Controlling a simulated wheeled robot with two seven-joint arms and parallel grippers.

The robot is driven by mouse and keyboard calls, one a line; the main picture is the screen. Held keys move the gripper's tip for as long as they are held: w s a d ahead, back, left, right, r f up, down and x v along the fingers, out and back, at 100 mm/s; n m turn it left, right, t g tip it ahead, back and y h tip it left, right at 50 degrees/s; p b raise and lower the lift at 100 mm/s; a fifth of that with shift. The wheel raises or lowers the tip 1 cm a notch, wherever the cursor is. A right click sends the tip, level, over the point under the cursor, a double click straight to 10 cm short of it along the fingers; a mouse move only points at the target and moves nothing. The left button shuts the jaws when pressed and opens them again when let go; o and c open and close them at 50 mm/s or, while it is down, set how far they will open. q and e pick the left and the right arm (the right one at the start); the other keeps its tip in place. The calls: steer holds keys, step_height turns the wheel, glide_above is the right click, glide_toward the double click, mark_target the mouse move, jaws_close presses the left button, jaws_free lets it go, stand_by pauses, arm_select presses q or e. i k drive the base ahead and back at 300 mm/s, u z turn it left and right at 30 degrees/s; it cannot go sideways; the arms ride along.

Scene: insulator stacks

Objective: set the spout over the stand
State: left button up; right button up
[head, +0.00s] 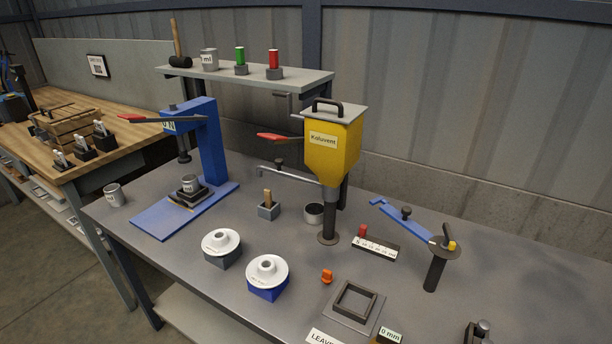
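A yellow hopper (333,145) with a black handle stands on a dark post at the bench's middle. A thin grey spout-like arm (290,173) reaches left from below it, with a dark knob on top and a down-turned tip. Its tip hangs over bare bench, behind the white discs. A square frame on a flat plate (337,317), which may be the stand, lies at the front right. The spout is apart from it, farther back and left. A blue swing arm (405,222) on a dark post also reaches left, behind the frame. Neither gripper is in view.
Two white insulator discs (221,242) (267,270) sit on blocks at the front. A blue press (208,145) holds a small can. An orange piece (327,276), a dark cup (314,213) and a labelled strip (375,246) lie nearby. A raised shelf (310,80) runs behind.

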mark_target(329, 194)
steer(key=z, duration=0.5)
steer(key=k, duration=1.05)
steer(key=u, duration=0.75)
steer(key=i, duration=1.85)
steer(key=z, duration=0.9)
